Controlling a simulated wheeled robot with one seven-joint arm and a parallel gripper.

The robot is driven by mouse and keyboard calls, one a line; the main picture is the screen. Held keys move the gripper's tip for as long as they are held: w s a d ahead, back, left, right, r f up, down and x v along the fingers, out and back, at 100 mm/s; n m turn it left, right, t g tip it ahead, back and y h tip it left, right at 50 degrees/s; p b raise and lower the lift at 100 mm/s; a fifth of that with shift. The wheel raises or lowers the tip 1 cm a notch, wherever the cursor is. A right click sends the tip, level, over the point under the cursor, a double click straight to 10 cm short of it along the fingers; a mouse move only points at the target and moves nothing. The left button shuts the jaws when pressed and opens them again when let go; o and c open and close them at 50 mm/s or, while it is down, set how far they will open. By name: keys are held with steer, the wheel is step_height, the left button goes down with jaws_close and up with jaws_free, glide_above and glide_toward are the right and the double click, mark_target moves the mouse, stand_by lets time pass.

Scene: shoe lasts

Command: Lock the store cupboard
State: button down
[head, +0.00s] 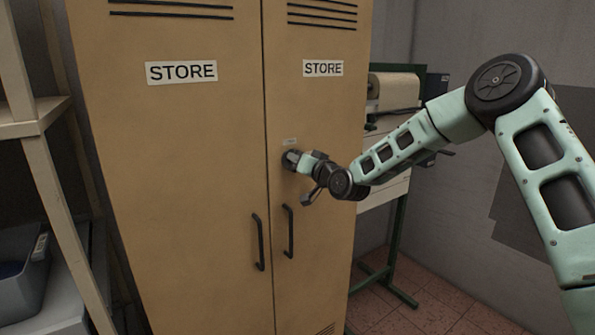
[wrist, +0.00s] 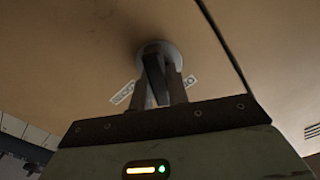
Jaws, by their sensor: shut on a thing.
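The store cupboard (head: 180,200) is tan, with two tall doors that look closed and flush along a dark middle seam. Both doors carry a STORE label. A round lock (head: 287,157) sits on the right door, above its black handle (head: 289,232). My gripper (head: 293,158) is at this lock. In the wrist view, the lock's round base (wrist: 158,47) lies just past the fingertips, and my gripper (wrist: 160,85) is shut on a dark narrow knob (wrist: 153,75). A small label (wrist: 125,92) by the lock is partly hidden by the fingers, so its wording and the lock's setting cannot be read.
The left door has its own black handle (head: 258,242). A shelf rack (head: 45,165) with a grey bin (head: 22,275) stands at the left. A green-framed bench (head: 398,225) with a roll (head: 393,92) stands right of the cupboard, behind my arm. The tiled floor at lower right is clear.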

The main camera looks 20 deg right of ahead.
steer(key=m+b, duration=0.1)
steer(key=m, duration=0.1)
steer(key=m+b, duration=0.3)
steer(key=m, duration=0.1)
steer(key=shift+d+f+m+b, duration=0.2)
steer(key=shift+f+m+b, duration=0.1)
steer(key=shift+b, duration=0.05)
steer(key=m+b, duration=0.3)
steer(key=m, duration=0.2)
steer(key=shift+m, duration=0.4)
steer(key=c, duration=1.4)
jaws_free()
steer(key=shift+w, duration=0.1)
steer(key=shift+o, duration=0.2)
steer(key=b+v, duration=0.2)
steer(key=v, duration=1.5)
steer(key=shift+s+b, duration=0.25)
steer(key=shift+b, duration=0.1)
